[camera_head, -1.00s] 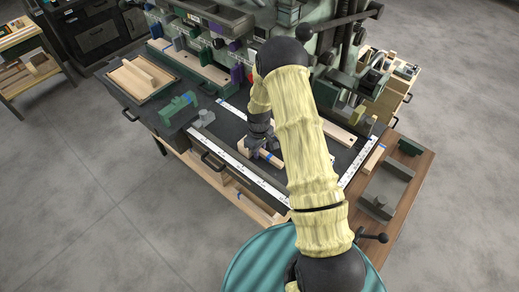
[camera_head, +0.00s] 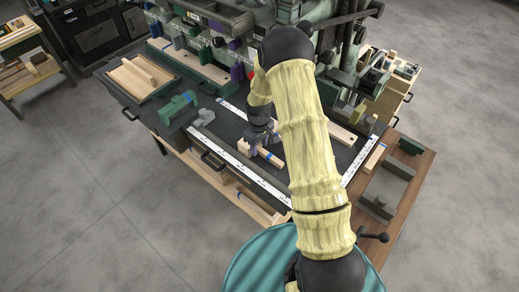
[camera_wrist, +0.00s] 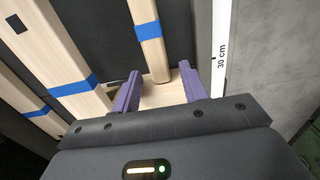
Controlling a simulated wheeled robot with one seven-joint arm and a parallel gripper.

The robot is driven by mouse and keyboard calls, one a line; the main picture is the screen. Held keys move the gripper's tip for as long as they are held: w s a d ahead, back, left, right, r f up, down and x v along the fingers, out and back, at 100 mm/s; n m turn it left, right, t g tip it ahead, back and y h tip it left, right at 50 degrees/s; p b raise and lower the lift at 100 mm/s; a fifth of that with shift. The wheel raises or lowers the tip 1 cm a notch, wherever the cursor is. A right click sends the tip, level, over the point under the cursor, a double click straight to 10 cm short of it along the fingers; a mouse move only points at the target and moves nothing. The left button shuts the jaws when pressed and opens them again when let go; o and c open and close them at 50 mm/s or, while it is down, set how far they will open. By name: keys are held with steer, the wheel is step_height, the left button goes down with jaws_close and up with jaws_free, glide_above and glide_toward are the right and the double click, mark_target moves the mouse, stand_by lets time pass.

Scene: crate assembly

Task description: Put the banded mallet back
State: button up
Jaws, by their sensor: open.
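The banded mallet lies on the dark bench mat; its pale wooden handle with a blue band (camera_head: 268,157) shows in the head view beside my gripper (camera_head: 262,143). In the wrist view the handle (camera_wrist: 149,38) runs away from me, and its pale block-like head (camera_wrist: 162,94) lies between the purple fingertips. My gripper (camera_wrist: 157,88) is open, one finger on each side of the head. Whether either finger touches the head I cannot tell. The near part of the head is hidden by the gripper body.
A blue-banded wooden piece (camera_wrist: 75,87) lies close left of the gripper in the wrist view. A white ruler strip (camera_wrist: 219,45) runs on the right. In the head view, a green tool (camera_head: 178,104) stands left and a grey tray (camera_head: 384,190) lies right.

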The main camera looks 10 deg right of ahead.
mark_target(259, 149)
step_height(259, 149, up, 9)
steer(key=b, duration=0.1)
steer(key=shift+r+b, duration=0.15)
steer(key=shift+b, duration=0.15)
stand_by(0.4)
steer(key=s+r+m+t, duration=0.1)
steer(key=s+r+m, duration=0.2)
steer(key=s+r, duration=0.3)
steer(key=s+r+m+t, duration=0.1)
steer(key=s+r+m, duration=0.3)
steer(key=s, duration=1.1)
steer(key=shift+r+t, duration=0.4)
steer(key=shift+r, duration=0.5)
